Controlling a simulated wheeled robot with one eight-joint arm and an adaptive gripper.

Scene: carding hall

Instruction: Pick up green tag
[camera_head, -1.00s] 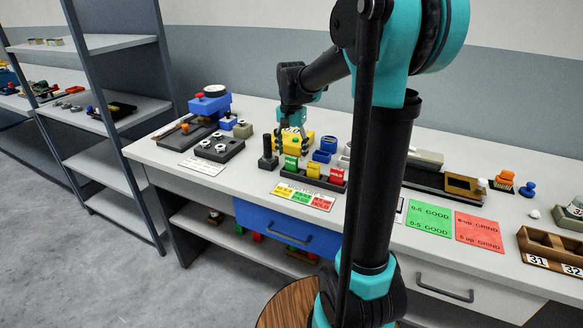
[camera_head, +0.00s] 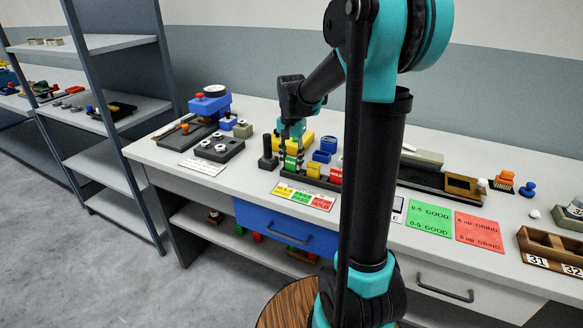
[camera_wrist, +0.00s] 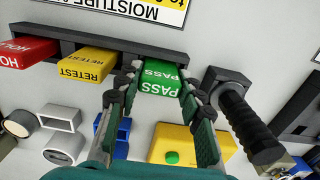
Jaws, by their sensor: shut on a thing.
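The green tag (camera_wrist: 160,80), marked PASS, stands in the dark tag rack (camera_wrist: 122,43) in the wrist view, at the end of a row of tags. My gripper (camera_wrist: 161,82) has its two fingers on either side of it and is shut on it. In the head view the gripper (camera_head: 291,160) is down at the rack, and the green tag (camera_head: 290,163) shows partly between the fingers. A yellow RETEST tag (camera_wrist: 86,63) and a red HOLD tag (camera_wrist: 28,52) stand beside it in the rack.
A black-handled tool (camera_wrist: 240,112) stands close beside the gripper. A yellow box with a green button (camera_wrist: 172,143) and blue holders (camera_wrist: 122,135) lie close by. A printed card (camera_head: 303,195) lies in front of the rack. A blue device (camera_head: 210,104) stands at the back left.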

